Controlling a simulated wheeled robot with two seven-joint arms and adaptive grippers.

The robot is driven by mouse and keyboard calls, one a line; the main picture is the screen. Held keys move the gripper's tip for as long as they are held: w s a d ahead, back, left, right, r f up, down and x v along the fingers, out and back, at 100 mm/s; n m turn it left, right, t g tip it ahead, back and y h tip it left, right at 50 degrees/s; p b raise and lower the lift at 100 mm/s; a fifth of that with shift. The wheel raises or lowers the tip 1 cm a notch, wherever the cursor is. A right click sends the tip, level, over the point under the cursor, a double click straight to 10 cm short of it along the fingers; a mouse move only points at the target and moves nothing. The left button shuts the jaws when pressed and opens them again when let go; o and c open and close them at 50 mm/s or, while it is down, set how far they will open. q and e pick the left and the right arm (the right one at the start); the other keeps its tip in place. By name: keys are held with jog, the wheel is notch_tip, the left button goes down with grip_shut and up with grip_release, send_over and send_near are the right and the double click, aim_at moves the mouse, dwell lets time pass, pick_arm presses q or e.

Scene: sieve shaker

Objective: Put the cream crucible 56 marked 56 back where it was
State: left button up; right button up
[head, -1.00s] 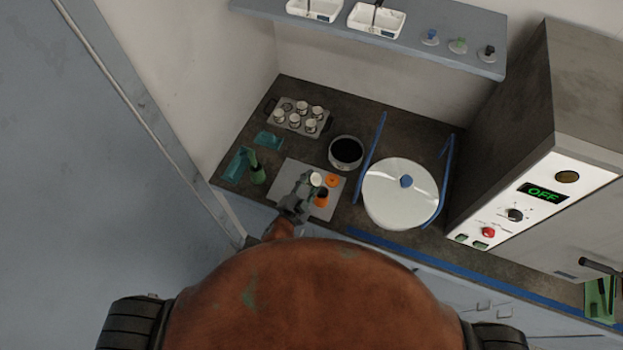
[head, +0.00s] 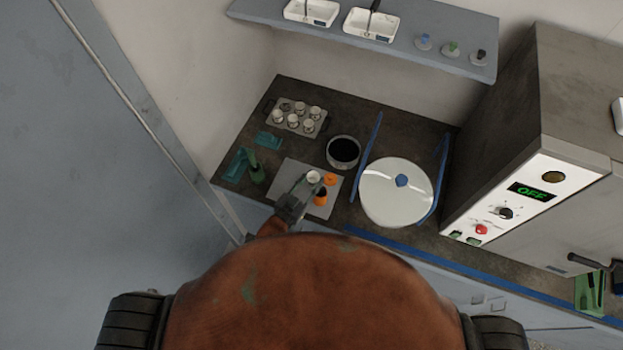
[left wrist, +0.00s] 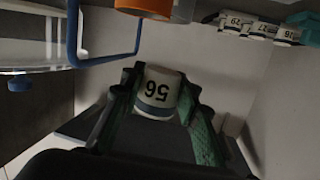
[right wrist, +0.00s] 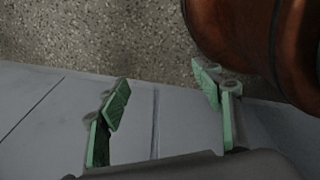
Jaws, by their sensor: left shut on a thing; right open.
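The cream crucible 56 (left wrist: 158,92) is between the green-padded fingers of my left gripper (left wrist: 160,100), its black "56" upside down in the left wrist view. My left gripper (head: 306,187) is shut on it. In the head view the crucible (head: 313,177) shows as a small white cup over the grey mat (head: 285,178); its height above the mat is unclear. A grey rack (head: 286,106) at the back left holds several similar crucibles and has a gap at its back left. My right gripper (right wrist: 163,90) is open and empty, in front of the cabinet.
An orange lid (head: 330,179) and an orange-dark jar (head: 321,197) are close right of the held crucible. A dark-filled bowl (head: 343,152), a white lidded pan (head: 395,195) and blue rails (head: 368,142) stand further right. Green holders (head: 256,172) are at left.

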pick_arm(q)
jog(key=shift+d+n, duration=0.1)
jog(key=shift+n, duration=0.3)
